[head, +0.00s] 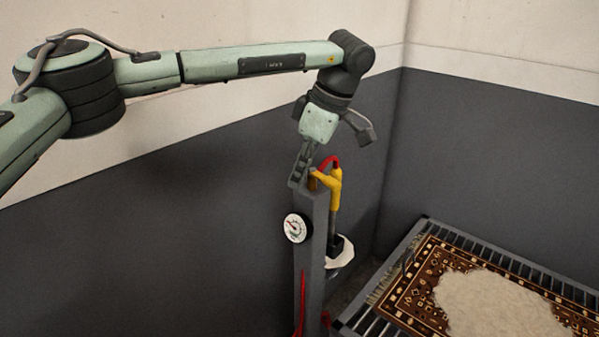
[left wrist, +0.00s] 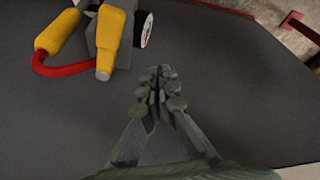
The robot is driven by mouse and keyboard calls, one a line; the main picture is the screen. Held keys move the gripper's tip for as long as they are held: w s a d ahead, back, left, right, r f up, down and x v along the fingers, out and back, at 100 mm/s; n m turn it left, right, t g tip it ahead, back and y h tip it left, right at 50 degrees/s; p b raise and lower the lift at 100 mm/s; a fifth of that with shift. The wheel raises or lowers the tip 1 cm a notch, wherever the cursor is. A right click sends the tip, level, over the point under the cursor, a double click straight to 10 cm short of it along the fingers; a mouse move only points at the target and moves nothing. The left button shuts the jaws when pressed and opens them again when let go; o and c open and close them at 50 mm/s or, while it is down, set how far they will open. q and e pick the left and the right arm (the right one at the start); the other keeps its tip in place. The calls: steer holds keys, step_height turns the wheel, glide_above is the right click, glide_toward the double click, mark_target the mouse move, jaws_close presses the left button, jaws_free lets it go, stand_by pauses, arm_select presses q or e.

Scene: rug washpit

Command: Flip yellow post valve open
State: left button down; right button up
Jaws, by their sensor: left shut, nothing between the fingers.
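A grey post (head: 312,240) stands by the wall with yellow parts at its top. A short yellow piece, seemingly the valve lever (left wrist: 110,42), lies across the post top in the left wrist view. A longer yellow wand-like part (head: 334,195) hangs beside the post, with a red hose (left wrist: 62,70) looping between the yellow parts. My left gripper (head: 298,180) points down at the post top, on its left side in the head view. In the left wrist view its fingers (left wrist: 158,82) are together and empty, apart from the yellow lever. My right gripper is out of view.
A round white gauge (head: 295,228) is on the post's side. A slatted rack (head: 424,222) with a patterned rug (head: 400,298) and pale foam or fleece (head: 490,308) stands at the lower right. Walls rise behind the post. Open space lies to the post's left.

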arm_select(q)
step_height(320, 180, up, 9)
steer(key=w+d, duration=0.1)
steer(key=d, duration=0.1)
steer(key=shift+w+d+r, duration=0.15)
steer(key=shift+w+r, duration=0.05)
steer(key=shift+w, duration=0.2)
steer(key=shift+s+f, duration=0.1)
